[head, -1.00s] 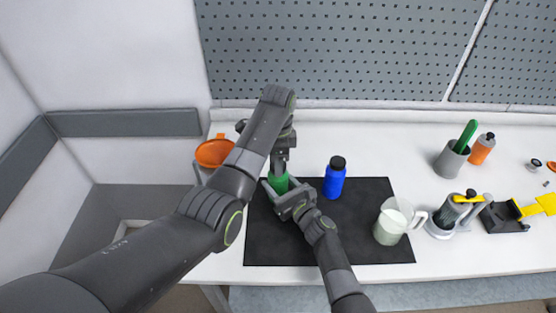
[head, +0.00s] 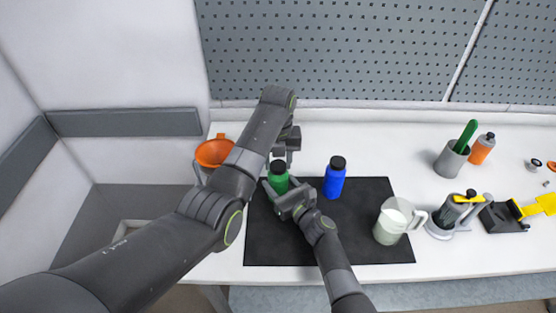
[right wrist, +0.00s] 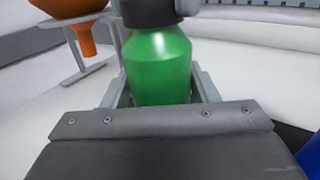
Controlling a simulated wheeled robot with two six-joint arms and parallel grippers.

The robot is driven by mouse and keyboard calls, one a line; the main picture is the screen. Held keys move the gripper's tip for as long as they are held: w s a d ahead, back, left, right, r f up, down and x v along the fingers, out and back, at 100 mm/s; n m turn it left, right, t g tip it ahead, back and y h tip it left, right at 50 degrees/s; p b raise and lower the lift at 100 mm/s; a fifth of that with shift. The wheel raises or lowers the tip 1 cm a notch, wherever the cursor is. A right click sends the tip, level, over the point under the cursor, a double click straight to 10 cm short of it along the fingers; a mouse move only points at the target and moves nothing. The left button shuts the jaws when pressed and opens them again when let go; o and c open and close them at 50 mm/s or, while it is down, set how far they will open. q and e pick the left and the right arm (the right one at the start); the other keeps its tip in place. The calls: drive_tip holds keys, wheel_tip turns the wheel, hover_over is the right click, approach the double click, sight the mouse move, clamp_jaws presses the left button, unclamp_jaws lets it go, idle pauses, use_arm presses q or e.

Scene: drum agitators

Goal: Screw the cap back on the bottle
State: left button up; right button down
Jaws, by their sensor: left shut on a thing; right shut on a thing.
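The green bottle (head: 278,183) stands upright near the left edge of the black mat; it fills the middle of the right wrist view (right wrist: 160,70). Its black cap (head: 278,165) sits at the bottle's mouth, and its lower part shows in the right wrist view (right wrist: 148,12). I cannot tell how tight it is. My right gripper (head: 279,190) is shut around the bottle's body. My left gripper (head: 287,154) is at the cap and shut on it; its fingers are partly hidden by my left arm.
A blue bottle (head: 335,181) with a black cap stands right of the green one on the black mat (head: 340,235). A white jug (head: 391,224) is at the mat's right edge. An orange funnel (head: 212,153) in a stand is at left. A grey cup (head: 451,160) and orange bottle stand back right.

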use_arm(q)
drive_tip(key=shift+m, duration=0.7)
drive_tip(key=o, duration=0.9)
drive_tip(key=shift+r, duration=2.3)
